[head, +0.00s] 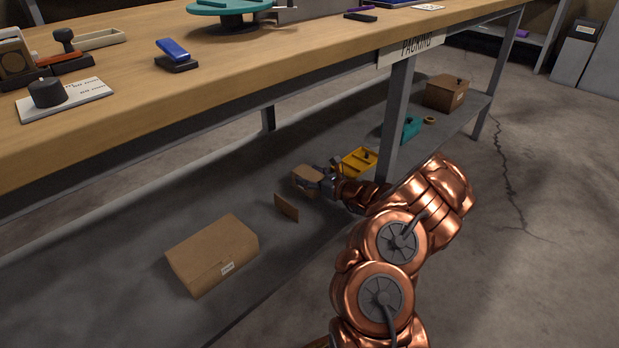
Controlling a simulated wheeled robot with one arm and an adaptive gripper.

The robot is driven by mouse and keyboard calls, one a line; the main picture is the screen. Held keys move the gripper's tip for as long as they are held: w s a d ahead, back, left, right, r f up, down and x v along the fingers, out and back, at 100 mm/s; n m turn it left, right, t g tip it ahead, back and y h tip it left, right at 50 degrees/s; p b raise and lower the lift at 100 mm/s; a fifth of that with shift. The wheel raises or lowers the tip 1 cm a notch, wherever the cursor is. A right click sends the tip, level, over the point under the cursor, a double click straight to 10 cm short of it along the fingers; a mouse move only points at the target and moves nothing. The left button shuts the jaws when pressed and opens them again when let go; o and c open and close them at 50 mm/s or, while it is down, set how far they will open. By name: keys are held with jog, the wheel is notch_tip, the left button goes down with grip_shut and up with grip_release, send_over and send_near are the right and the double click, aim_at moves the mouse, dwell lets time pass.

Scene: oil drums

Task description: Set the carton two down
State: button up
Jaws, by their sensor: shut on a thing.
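My gripper (322,180) is at the lower shelf under the packing bench, shut on a small brown carton (305,176). The carton is at the gripper's left, partly hidden by the fingers. I cannot tell whether its underside touches the shelf. No number can be read on it. A larger closed brown carton (212,256) with a white label sits on the shelf at the front left. A further brown carton (445,93) stands at the shelf's right end.
The lower shelf (130,245) is clear at left. A small upright cardboard piece (287,208) stands near the held carton. A yellow bin (358,163), a teal object (411,129) and a bench leg (395,120) are close to my arm. The bench top (240,85) overhangs.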

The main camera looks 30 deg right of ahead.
jog(key=shift+f, duration=0.1)
jog(key=o, duration=1.2)
jog(key=shift+c, duration=0.2)
jog(key=p+v, duration=0.1)
jog(key=v, duration=0.2)
jog(key=p+v, duration=0.2)
jog(key=v, duration=0.2)
jog(key=p+v, duration=0.1)
jog(key=v, duration=0.2)
jog(key=shift+s+d+r+p, duration=0.2)
jog(key=shift+s+r+p, duration=0.05)
jog(key=shift+r+p, duration=0.1)
jog(key=shift+s+d+f, duration=0.1)
jog(key=shift+s+d, duration=0.05)
jog(key=shift+s, duration=0.6)
